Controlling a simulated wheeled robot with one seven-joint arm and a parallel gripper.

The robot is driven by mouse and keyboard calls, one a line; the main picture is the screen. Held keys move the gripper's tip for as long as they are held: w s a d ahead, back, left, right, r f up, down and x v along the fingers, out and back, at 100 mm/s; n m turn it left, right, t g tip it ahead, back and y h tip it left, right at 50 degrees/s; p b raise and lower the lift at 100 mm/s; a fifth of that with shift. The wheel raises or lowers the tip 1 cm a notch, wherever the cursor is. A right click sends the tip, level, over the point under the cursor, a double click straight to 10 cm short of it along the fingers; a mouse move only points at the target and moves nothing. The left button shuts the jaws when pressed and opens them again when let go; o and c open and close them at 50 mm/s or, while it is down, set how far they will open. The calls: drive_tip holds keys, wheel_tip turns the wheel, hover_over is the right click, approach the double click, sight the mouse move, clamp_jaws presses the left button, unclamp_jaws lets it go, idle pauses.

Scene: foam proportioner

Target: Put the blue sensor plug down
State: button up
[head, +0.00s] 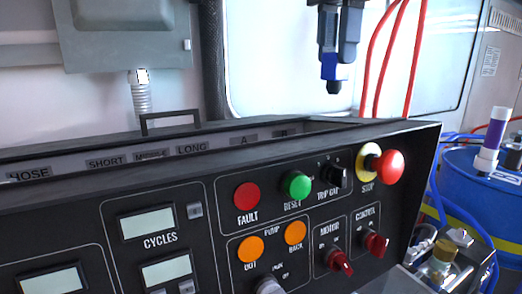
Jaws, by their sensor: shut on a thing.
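My gripper (338,50) hangs down from the top edge, right of centre in the head view. It is shut on the blue sensor plug (331,68), which shows as a small blue body with a black lower end. The plug points downward in the air, above the back edge of the control console, and appears to touch nothing below. The fingers hide its upper part.
The black console (424,150) fills the foreground with buttons and knobs. Behind its top edge is a labelled tray (100,142), its floor mostly hidden. Red hoses (384,60) hang right of my gripper. A blue drum (470,185) stands at right.

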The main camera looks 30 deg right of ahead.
drive_tip(key=shift+w+a+f+b, duration=0.1)
drive_tip(key=shift+w+f+b, duration=0.55)
drive_tip(key=shift+f, duration=1.5)
drive_tip(key=shift+w+f+b, duration=0.4)
drive_tip(key=shift+w+f, duration=0.35)
drive_tip(key=shift+f, duration=1.35)
drive_tip(key=shift+w+a+f+b, duration=0.1)
drive_tip(key=shift+w+f+b, duration=0.55)
drive_tip(key=shift+f, duration=1.5)
drive_tip(key=shift+f, duration=0.3)
drive_tip(key=o, duration=1.1)
drive_tip(key=shift+c, duration=0.2)
drive_tip(key=shift+r, duration=0.1)
wheel_tip(320, 180, up, 12)
drive_tip(key=shift+r+p, duration=0.25)
drive_tip(key=shift+p, duration=0.15)
